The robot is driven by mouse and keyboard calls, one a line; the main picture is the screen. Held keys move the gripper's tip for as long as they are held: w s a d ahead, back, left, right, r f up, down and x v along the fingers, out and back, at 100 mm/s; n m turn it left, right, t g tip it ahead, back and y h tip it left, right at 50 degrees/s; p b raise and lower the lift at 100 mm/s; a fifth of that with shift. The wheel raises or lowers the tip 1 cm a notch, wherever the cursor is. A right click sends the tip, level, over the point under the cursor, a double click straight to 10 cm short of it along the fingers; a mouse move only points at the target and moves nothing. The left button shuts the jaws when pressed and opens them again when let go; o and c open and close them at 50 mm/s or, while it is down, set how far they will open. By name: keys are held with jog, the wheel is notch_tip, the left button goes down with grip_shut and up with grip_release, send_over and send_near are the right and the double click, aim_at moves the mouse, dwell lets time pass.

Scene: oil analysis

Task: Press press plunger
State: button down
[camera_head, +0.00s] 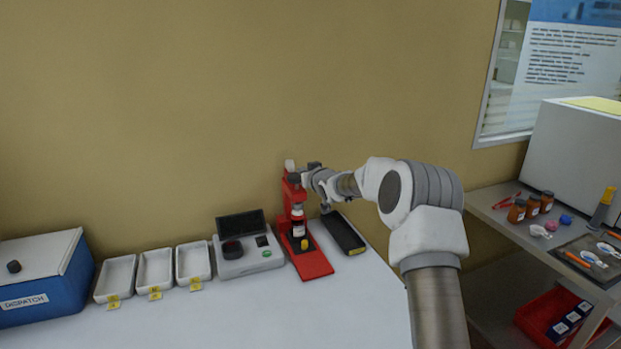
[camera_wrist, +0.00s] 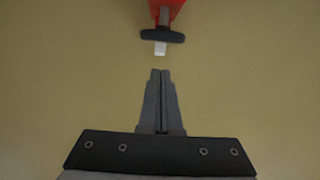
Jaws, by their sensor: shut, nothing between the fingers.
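The red press (camera_head: 296,215) stands upright on a long red base on the white table in the head view. The top of the press shows a pale tip (camera_head: 289,165) and a dark part (camera_head: 293,178), probably the plunger. In the wrist view a dark disc with a white end (camera_wrist: 161,40) shows below a red part, just beyond my fingertips. My gripper (camera_wrist: 161,72) is shut and empty, with a visible gap to the white end. In the head view it is beside the press top, its fingertips hard to make out.
A grey device (camera_head: 248,262) with a dark screen stands left of the press, then white trays (camera_head: 193,262) and a blue dispatch box (camera_head: 42,280). A black tray (camera_head: 343,232) lies right of the press, under my arm. A side bench (camera_head: 485,205) is at right.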

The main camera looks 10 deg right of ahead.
jog(key=b+v, duration=0.1)
jog(key=v, duration=0.4)
jog(key=shift+s+r, duration=0.1)
jog(key=shift+s, duration=0.15)
jog(key=shift+r, duration=0.1)
dwell(0.4)
jog(key=s+r+g+h, duration=0.2)
jog(key=s+r, duration=0.3)
jog(key=s, duration=0.7)
jog(key=s+r+g+h, duration=0.2)
jog(key=s+r+g, duration=0.15)
jog(key=s, duration=0.95)
jog(key=s+f+m+g, duration=0.1)
jog(key=s+f+g, duration=0.1)
jog(key=s, duration=1.2)
jog(key=s+f+m+g+y, duration=0.1)
jog(key=s+f+g, duration=0.1)
jog(key=s, duration=1.2)
jog(key=shift+s+a+f, duration=0.4)
jog(key=shift+f, duration=0.15)
